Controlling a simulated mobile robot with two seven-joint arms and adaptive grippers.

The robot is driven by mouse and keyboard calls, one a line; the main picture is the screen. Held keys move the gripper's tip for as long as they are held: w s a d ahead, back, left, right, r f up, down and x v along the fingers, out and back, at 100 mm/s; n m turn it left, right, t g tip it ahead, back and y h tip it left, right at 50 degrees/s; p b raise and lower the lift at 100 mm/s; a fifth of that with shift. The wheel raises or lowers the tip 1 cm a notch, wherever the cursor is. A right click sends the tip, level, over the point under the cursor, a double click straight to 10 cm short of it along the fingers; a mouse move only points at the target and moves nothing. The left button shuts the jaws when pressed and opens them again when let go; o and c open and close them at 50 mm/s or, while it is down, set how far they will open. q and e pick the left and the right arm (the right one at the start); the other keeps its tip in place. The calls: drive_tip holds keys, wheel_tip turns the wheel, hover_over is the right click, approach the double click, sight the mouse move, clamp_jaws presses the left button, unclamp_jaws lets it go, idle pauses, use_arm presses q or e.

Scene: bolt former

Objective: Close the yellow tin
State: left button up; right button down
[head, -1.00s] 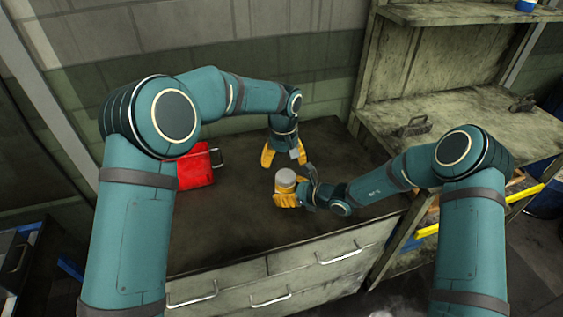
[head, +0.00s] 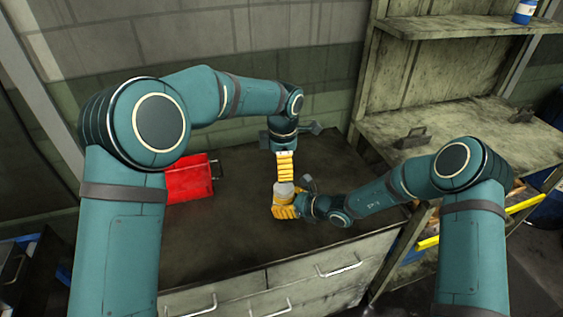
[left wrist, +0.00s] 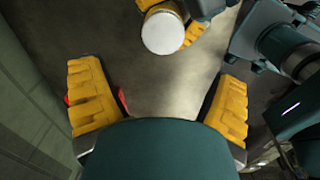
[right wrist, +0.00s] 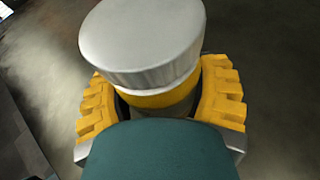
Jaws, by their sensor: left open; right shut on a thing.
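The yellow tin (right wrist: 165,98) has a pale grey lid (right wrist: 143,40) on top, which looks slightly tilted in the right wrist view. I cannot tell whether the lid is pressed fully down. My right gripper (head: 284,211) is shut around the tin's body, one finger on each side, near the front of the dark bench top. My left gripper (head: 285,178) is open, just behind and above the tin in the head view. In the left wrist view, the lid (left wrist: 163,32) is beyond the open fingers, apart from them and nearly centred between them.
A red box (head: 188,180) with a handle lies on the bench top (head: 225,235) at the left. Drawers (head: 320,268) are along the front. A shelf unit (head: 450,130) stands on the right, with a blue and white bottle (head: 524,12) on top.

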sight(281, 186)
use_arm(q)
drive_tip(key=shift+r+n, duration=0.2)
drive_tip(key=shift+n, duration=0.8)
drive_tip(key=shift+f, duration=0.15)
drive_tip(key=shift+w+a+f, duration=0.1)
drive_tip(key=shift+a+f, duration=0.05)
drive_tip(key=shift+f, duration=3.7)
clamp_jaws()
drive_tip(key=c, duration=1.1)
unclamp_jaws()
drive_tip(key=shift+c, duration=0.2)
wheel_tip(281, 186, up, 12)
drive_tip(key=shift+s, duration=0.25)
